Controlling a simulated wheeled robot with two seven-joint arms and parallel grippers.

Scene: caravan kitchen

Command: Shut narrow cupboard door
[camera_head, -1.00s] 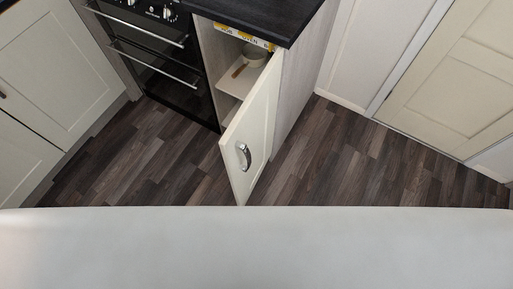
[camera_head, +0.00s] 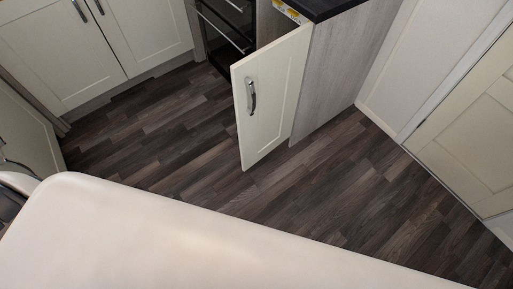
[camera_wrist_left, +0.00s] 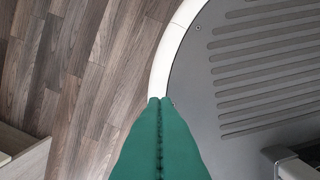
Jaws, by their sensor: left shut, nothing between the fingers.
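The narrow cupboard door (camera_head: 271,97) is cream with a curved metal handle (camera_head: 251,96) near its left edge. It stands open, swung out from the narrow cupboard (camera_head: 334,72) beside the oven, and hides most of the inside. My left gripper (camera_wrist_left: 160,100) shows in the left wrist view as two green fingers, shut together and empty, above the floor and my own base. It is apart from the door. My right gripper is in no view.
The black oven (camera_head: 226,25) is partly hidden behind the door. Cream cupboards (camera_head: 80,50) stand at the back left. The dark wood floor (camera_head: 180,150) is clear. A panelled room door (camera_head: 470,115) is at the right.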

